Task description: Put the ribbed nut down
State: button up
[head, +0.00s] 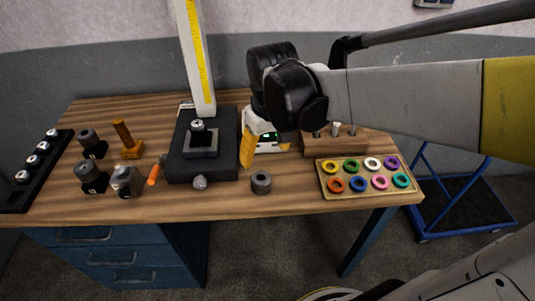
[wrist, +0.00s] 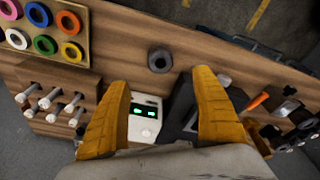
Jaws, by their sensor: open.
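A dark grey round nut with a hole (head: 261,183), which I take for the ribbed nut, sits flat on the wooden table near its front edge. Its ribs are too small to make out. It also shows in the wrist view (wrist: 159,59), beyond my fingertips and clear of both fingers. My gripper (wrist: 162,80) is open, with its two yellow fingers spread wide and nothing between them. In the head view my gripper (head: 248,150) is above the table, behind and left of the nut; one finger shows clearly.
A tray of coloured rings (head: 322,182) is right of the nut, with a wooden peg block (head: 312,146) behind it. A dark stand with a yellow-scaled column (head: 177,165) is left. Further left are dark blocks (head: 91,180) and a black rack (head: 14,195). Bare wood surrounds the nut.

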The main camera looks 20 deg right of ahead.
jog(key=s+r+m+t, duration=0.2)
jog(key=s+t, duration=0.3)
jog(key=s, duration=0.4)
jog(key=shift+s+r, duration=0.2)
jog(key=shift+r, duration=0.3)
jog(key=shift+f+b, duration=0.7)
jog(key=shift+f, duration=0.05)
